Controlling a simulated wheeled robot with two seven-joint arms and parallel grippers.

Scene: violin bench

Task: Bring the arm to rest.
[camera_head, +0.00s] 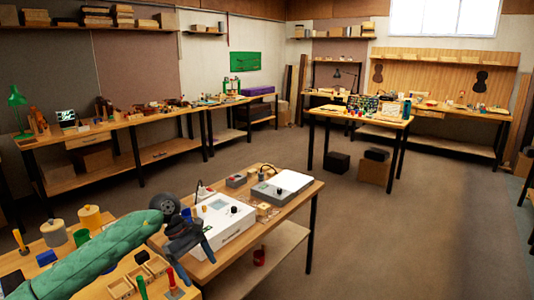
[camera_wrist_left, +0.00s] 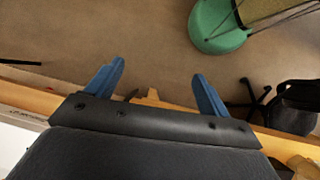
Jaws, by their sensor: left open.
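My left arm, in a green sleeve (camera_head: 100,258), comes in from the lower left over the near bench. Its left gripper (camera_head: 192,256) is beside the white box-shaped device (camera_head: 218,228). In the left wrist view the two blue fingers of the left gripper (camera_wrist_left: 158,72) stand wide apart. Nothing is held between them. The brown floor and the wooden bench edge (camera_wrist_left: 40,101) show beyond the fingers. I cannot tell whether the gripper touches the device. My right gripper is in neither view.
Near bench holds a grey-and-white device (camera_head: 283,186), wooden trays (camera_head: 120,287), yellow-lidded jars (camera_head: 54,232) and upright handled tools (camera_head: 20,240). A green seat (camera_wrist_left: 215,25) stands beyond the fingers in the wrist view. Open floor (camera_head: 400,230) lies to the right.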

